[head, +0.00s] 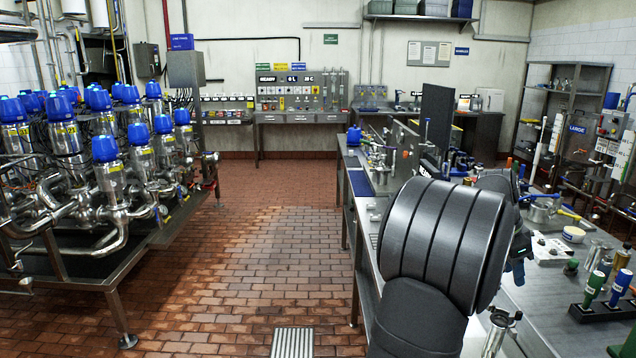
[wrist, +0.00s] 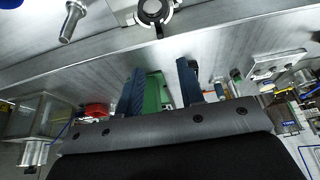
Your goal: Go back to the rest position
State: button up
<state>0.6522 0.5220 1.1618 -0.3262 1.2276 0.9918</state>
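My gripper (wrist: 160,66) shows in the wrist view with its two dark blue fingers apart. A green thing (wrist: 155,92) shows in the gap between them, and it appears to lie beyond the fingers, not gripped. In the head view my arm's large dark links cover the near end of the right workbench (head: 540,300). The gripper itself is mostly hidden behind them there. The arm is over or beside this bench; its exact height above the top cannot be told.
A blue-capped valve matrix (head: 105,150) stands at left.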

aim_at(521, 311)
jog(key=x, duration=1.2)
jog(key=shift+d+f, duration=0.1)
jog(key=shift+w+d, duration=0.1)
jog(key=shift+d, duration=0.15)
jog(key=r, duration=0.6)
jog(key=shift+a, duration=0.3)
jog(key=s+a+f, duration=0.2)
jog(key=a+f, duration=0.8)
jog(key=a, duration=0.3)
jog(key=shift+s, duration=0.15)
